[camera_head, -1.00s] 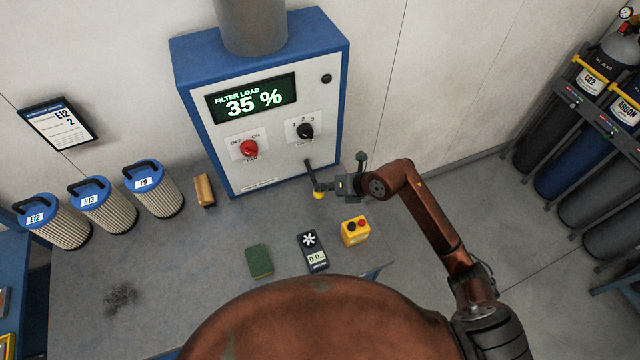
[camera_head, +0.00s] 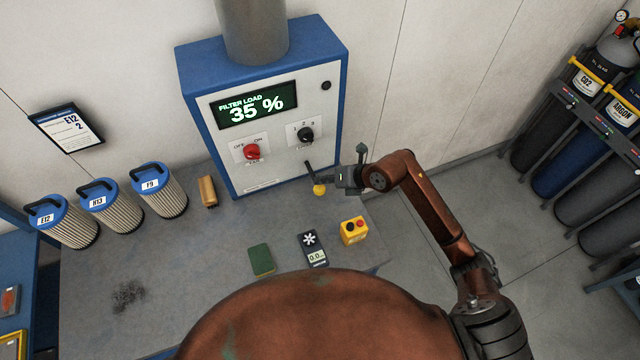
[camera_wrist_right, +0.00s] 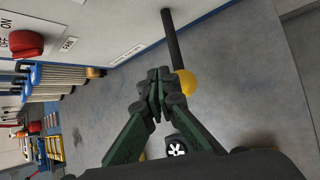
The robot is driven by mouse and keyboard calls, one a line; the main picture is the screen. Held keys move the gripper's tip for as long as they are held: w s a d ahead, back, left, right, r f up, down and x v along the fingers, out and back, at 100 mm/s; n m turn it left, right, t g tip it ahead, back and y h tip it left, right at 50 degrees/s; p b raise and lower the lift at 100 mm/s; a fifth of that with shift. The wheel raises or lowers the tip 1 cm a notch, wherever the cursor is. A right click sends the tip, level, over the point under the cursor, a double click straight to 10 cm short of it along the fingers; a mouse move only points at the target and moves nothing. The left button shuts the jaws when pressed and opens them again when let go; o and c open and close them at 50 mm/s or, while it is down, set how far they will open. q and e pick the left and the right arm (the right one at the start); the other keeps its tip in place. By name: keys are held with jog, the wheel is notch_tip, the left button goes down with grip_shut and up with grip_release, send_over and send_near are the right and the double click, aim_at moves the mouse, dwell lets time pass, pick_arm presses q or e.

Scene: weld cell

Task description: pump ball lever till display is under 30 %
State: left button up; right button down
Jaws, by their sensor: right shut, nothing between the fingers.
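The display (camera_head: 256,105) on the blue and white filter unit reads "FILTER LOAD 35 %". The ball lever is a dark rod with a yellow ball (camera_head: 319,189) at its lower end, at the unit's lower right. In the right wrist view the ball (camera_wrist_right: 187,82) sits just right of my right gripper's fingertips, partly behind them. My right gripper (camera_head: 334,184) is shut and empty, close beside the ball; whether it touches the ball I cannot tell. My left gripper is not in view.
The unit has a red knob (camera_head: 252,152) and a black knob (camera_head: 305,134). On the bench are a yellow button box (camera_head: 354,231), a handheld meter (camera_head: 313,248), a green pad (camera_head: 261,260), a tan block (camera_head: 208,191) and filter cartridges (camera_head: 159,191). Gas cylinders stand at right.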

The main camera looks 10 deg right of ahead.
jog(key=shift+r, duration=0.1)
jog(key=shift+r+p, duration=1.9)
jog(key=shift+r, duration=0.65)
jog(key=shift+f, duration=0.1)
